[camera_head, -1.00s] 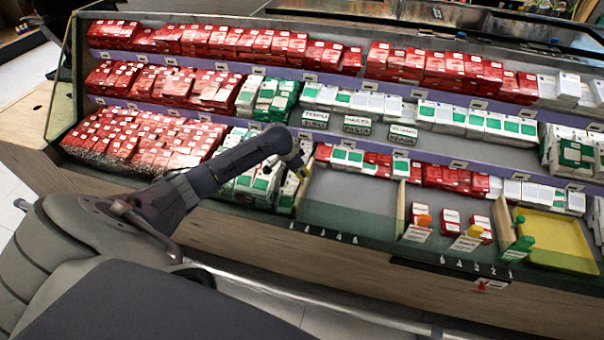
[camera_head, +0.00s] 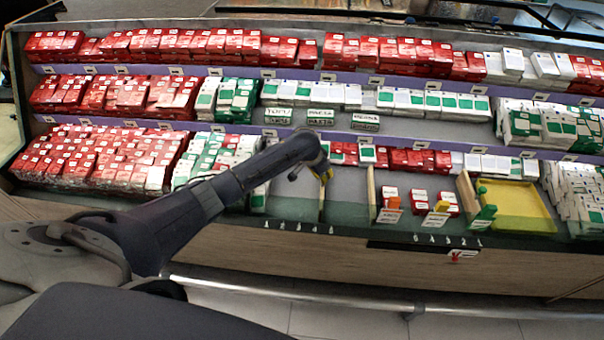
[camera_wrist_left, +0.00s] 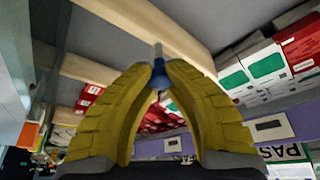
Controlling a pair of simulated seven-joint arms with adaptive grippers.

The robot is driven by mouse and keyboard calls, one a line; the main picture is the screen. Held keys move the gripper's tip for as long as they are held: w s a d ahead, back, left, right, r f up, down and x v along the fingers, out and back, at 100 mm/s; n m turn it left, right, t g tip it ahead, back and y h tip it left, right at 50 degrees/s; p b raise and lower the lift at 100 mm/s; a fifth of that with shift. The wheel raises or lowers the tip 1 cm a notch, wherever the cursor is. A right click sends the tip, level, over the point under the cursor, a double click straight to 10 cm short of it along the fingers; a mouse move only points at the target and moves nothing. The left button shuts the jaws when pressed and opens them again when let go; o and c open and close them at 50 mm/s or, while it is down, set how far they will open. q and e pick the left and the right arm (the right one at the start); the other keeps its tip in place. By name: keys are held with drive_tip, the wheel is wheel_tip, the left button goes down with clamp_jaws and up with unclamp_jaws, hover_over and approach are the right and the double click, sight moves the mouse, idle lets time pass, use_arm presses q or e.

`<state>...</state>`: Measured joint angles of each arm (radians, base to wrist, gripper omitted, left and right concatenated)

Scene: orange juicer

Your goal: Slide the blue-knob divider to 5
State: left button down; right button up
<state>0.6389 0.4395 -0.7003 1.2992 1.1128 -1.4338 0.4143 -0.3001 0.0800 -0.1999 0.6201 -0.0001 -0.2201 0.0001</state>
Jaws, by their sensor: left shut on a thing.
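The blue knob (camera_wrist_left: 159,76) sits between the yellow fingertips of my left gripper (camera_wrist_left: 160,80) in the left wrist view, on a thin rod by a wooden board (camera_wrist_left: 180,36). In the head view my left gripper (camera_head: 323,176) is at the front of the lower shelf, shut on the knob, and hides it. The divider (camera_head: 321,206) shows below it as a thin upright board. Its front end is above the left row of numbers (camera_head: 299,227), around the fourth and fifth marks; the exact mark cannot be told. My right gripper is not in view.
Bare shelf (camera_head: 347,195) lies right of the divider, up to another wooden divider (camera_head: 371,195). Dividers with orange (camera_head: 394,202), yellow (camera_head: 441,206) and green (camera_head: 487,212) knobs stand further right, beside a yellow tray (camera_head: 525,205). Green-white boxes are packed to the left.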

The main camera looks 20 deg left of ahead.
use_arm(q)
drive_tip(key=d, duration=0.1)
drive_tip(key=w+d, duration=0.1)
drive_tip(key=d, duration=0.2)
drive_tip(key=shift+w+d+r, duration=0.1)
drive_tip(key=shift+w+d, duration=0.2)
drive_tip(key=shift+d, duration=0.1)
drive_tip(key=c, duration=1.2)
unclamp_jaws()
drive_tip(key=shift+d, duration=0.1)
drive_tip(key=shift+o, duration=0.3)
drive_tip(key=v, duration=1.1)
drive_tip(key=shift+r, duration=0.35)
drive_tip(key=shift+s, duration=0.15)
